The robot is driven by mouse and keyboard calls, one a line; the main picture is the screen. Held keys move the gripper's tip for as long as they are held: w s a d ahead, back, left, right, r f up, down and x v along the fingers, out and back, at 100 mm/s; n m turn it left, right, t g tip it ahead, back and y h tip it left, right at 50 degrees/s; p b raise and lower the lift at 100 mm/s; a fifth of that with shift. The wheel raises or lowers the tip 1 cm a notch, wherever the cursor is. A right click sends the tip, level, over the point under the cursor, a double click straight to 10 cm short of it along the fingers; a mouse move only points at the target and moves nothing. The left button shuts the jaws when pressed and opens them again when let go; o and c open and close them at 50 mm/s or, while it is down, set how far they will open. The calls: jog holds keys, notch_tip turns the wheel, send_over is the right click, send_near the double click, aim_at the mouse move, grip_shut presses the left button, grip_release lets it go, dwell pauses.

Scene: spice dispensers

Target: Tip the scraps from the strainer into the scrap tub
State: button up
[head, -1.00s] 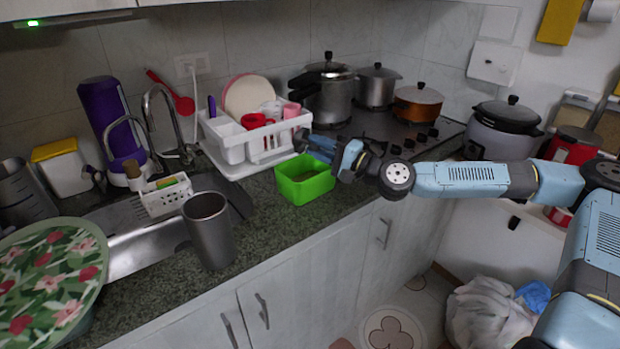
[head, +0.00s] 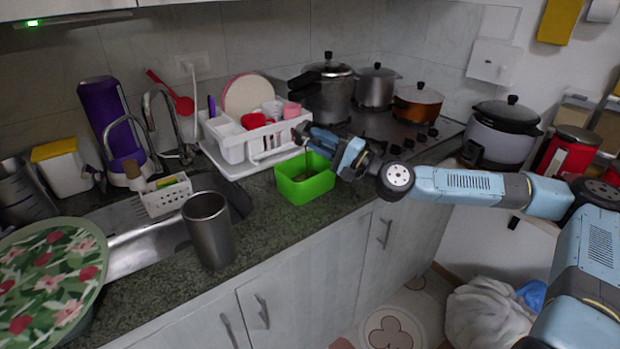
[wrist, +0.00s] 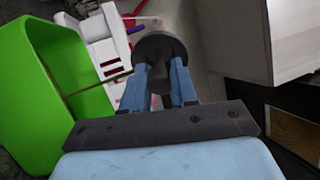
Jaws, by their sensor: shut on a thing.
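My gripper (wrist: 163,92) is shut on a dark round piece (wrist: 160,47), which I take to be the strainer. It also shows at the tip of my gripper in the head view (head: 300,132), tilted above the back of the tub. The green scrap tub (head: 304,187) stands on the counter, below and in front of my gripper. In the wrist view the tub (wrist: 28,95) is at the left. A thin brownish streak (wrist: 97,82) runs from the strainer into the tub. I cannot see the strainer's inside or the tub's full contents.
A white dish rack (head: 232,150) with dishes stands close behind the tub. Pots (head: 325,95) stand on the stove to the right. A grey metal cup (head: 208,232) stands to the left by the sink. Counter between cup and tub is clear.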

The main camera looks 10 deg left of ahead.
aim_at(305, 137)
jog(key=shift+d+r+t+y, duration=0.15)
jog(key=shift+r+t+y, duration=0.25)
jog(key=shift+y, duration=0.3)
dwell(0.5)
jog(key=shift+g, duration=0.3)
jog(key=shift+f+h, duration=0.25)
jog(key=shift+h, duration=0.35)
jog(key=shift+a+f+g+h, duration=0.2)
jog(key=shift+a+f+h, duration=0.05)
jog(key=shift+f+h, duration=0.25)
jog(key=shift+a+f+g+h, duration=0.2)
jog(key=shift+f+h, duration=0.2)
jog(key=shift+f, duration=0.2)
jog(key=shift+r, duration=0.1)
jog(key=shift+a+r+n+g+h, duration=0.15)
jog(key=shift+a+r+g+h, duration=0.1)
jog(key=shift+h, duration=0.5)
jog(key=shift+a+r+n+g+h, duration=0.15)
jog(key=shift+a+r+h, duration=0.1)
jog(key=shift+h, duration=0.5)
jog(key=shift+a, duration=0.1)
jog(key=shift+w+a+r+g+h+b, duration=0.1)
jog(key=shift+a+g+h+b, duration=0.1)
jog(key=shift+a+h, duration=0.25)
jog(key=shift+w+a+r+g+h+b, duration=0.1)
jog(key=shift+a+h+b, duration=0.1)
jog(key=shift+a+h, duration=0.25)
